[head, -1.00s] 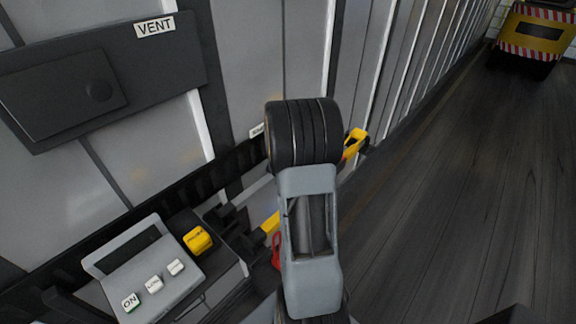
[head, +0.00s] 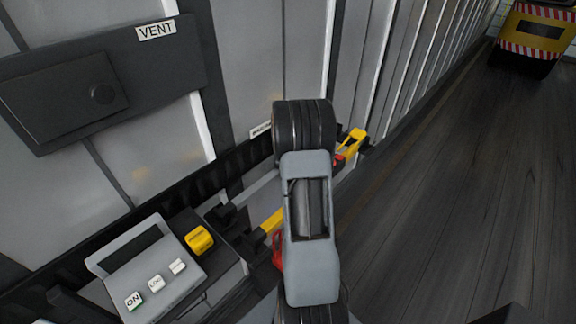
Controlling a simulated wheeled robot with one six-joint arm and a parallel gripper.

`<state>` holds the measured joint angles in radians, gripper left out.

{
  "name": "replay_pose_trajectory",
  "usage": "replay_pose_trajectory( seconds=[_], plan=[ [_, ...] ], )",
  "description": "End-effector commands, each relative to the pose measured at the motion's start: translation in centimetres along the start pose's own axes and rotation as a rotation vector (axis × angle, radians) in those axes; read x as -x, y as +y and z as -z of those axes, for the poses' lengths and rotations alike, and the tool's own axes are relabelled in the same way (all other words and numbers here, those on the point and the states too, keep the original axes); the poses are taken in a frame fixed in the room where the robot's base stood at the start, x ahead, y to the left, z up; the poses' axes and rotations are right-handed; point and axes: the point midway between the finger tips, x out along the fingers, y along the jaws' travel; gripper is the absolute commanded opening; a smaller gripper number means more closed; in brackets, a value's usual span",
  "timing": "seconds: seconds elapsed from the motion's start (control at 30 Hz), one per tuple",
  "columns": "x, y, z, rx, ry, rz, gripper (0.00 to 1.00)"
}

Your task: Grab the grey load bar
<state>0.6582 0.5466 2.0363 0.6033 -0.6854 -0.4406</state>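The grey load bar (head: 261,188) shows as a short pale grey length along the foot of the wall, left of my arm. A black end piece (head: 222,213) is at its near end; my arm hides the other part of it. A yellow bar (head: 272,221) lies close beside it, with a yellow end part (head: 351,142) showing right of my arm. My arm stands in front of the bars. My gripper is hidden behind my own arm, so I cannot see its fingers or any contact with the bar.
A control box (head: 152,268) with white buttons and a yellow button (head: 199,239) stands at lower left. A dark VENT panel (head: 100,80) is on the wall above. A yellow vehicle (head: 537,36) with red-white stripes is far right. The dark floor (head: 450,180) between is clear.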

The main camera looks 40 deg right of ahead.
Motion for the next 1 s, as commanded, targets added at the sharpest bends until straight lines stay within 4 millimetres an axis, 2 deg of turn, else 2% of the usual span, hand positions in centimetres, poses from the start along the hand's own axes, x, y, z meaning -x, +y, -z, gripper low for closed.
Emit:
replay_pose_trajectory(
  seconds=[0.07, 0.63, 1.0],
  plan=[
    [0.02, -0.09, -0.01, 0.001, 0.000, 0.002, 0.56],
    [0.04, -0.15, -0.01, 0.003, -0.001, 0.004, 0.01],
    [0.08, -0.14, 0.33, 0.002, 0.004, 0.004, 0.00]
  ],
)
